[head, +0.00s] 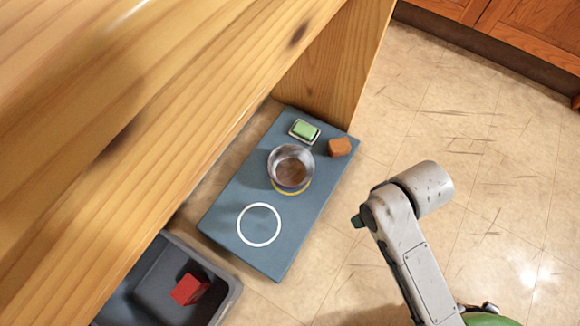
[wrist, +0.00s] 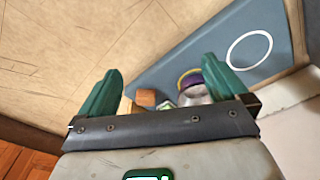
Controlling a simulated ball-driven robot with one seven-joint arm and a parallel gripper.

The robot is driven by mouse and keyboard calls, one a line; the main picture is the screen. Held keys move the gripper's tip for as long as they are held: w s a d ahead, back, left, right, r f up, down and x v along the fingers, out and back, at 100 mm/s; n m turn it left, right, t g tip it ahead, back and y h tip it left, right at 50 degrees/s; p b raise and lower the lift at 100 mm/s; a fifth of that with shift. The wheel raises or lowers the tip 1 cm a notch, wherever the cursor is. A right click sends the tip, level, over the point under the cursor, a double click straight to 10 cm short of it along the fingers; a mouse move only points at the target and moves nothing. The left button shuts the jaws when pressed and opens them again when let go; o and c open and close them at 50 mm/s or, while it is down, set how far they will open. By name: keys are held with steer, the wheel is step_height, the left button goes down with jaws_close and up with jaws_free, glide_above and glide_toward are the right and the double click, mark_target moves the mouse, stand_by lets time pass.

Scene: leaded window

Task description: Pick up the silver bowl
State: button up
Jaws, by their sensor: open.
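The silver bowl (head: 291,160) stands on a blue-grey board (head: 232,205), with a yellow band or ring showing at its lower edge. In the wrist view the bowl (wrist: 197,94) is partly hidden behind the right finger and the gripper body, and shows purple and yellow bands. My gripper (wrist: 162,70) is open, with its two green fingers spread wide and nothing held between them. In the head view my arm is to the right of the board, apart from the bowl, and only a small dark green part of the gripper end (head: 358,221) shows.
A green block (head: 306,130) in a small dish and an orange-brown block (head: 340,147) sit beside the bowl. A white ring (head: 259,224) marks the board. A grey bin (head: 226,292) holds a red block (head: 188,289). A wooden shelf (head: 150,110) overhangs at left. Floor at right is clear.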

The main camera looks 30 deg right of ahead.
steer(key=shift+c, duration=0.2)
